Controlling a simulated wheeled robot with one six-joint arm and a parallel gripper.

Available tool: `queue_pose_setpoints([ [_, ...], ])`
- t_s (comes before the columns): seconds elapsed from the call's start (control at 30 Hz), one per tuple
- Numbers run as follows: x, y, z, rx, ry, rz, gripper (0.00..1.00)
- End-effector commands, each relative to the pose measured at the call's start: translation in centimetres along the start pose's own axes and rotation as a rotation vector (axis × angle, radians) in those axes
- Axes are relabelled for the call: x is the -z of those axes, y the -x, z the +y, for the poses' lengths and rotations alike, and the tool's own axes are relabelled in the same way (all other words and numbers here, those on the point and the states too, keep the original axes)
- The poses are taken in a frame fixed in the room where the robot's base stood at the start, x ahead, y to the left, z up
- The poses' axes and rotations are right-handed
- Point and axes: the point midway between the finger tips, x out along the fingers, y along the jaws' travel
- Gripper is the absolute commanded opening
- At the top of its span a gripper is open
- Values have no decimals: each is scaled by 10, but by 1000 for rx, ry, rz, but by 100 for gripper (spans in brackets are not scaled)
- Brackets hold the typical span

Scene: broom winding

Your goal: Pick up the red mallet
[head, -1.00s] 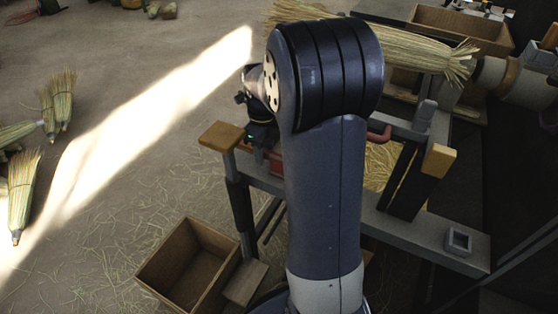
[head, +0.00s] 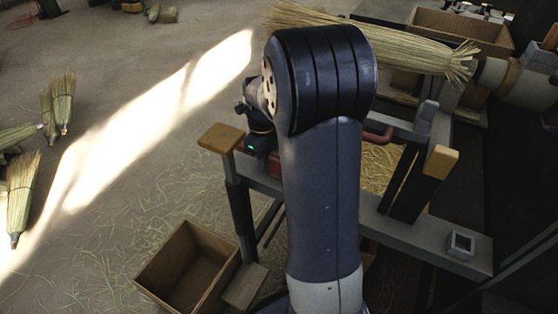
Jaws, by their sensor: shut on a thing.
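My gripper (head: 261,142) is at the left end of the bench, left of my arm's upper joint. Its dark body with a small green light shows, but its fingertips are mostly hidden. It is shut on the red mallet (head: 274,164), of which only a small red patch shows just below it, beside my arm. The rest of the mallet is hidden behind my arm, and I cannot tell whether it is clear of the bench.
A large straw broom bundle (head: 370,38) lies across the winding machine (head: 510,80). The bench frame (head: 425,235) has wooden end blocks and a red hooked handle (head: 379,136). A wooden box (head: 190,268) stands on the floor. Several brooms (head: 22,195) lie left; open floor lies between.

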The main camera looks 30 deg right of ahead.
Motion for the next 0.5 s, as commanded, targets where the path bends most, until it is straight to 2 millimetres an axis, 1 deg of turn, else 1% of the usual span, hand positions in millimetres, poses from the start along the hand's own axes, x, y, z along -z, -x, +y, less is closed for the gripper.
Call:
queue_pose_setpoints([
  [0.33, 0, 3, 0, 1, 0, -1, 0],
  [0.5, 0, 17, -1, 3, 0, -3, 0],
])
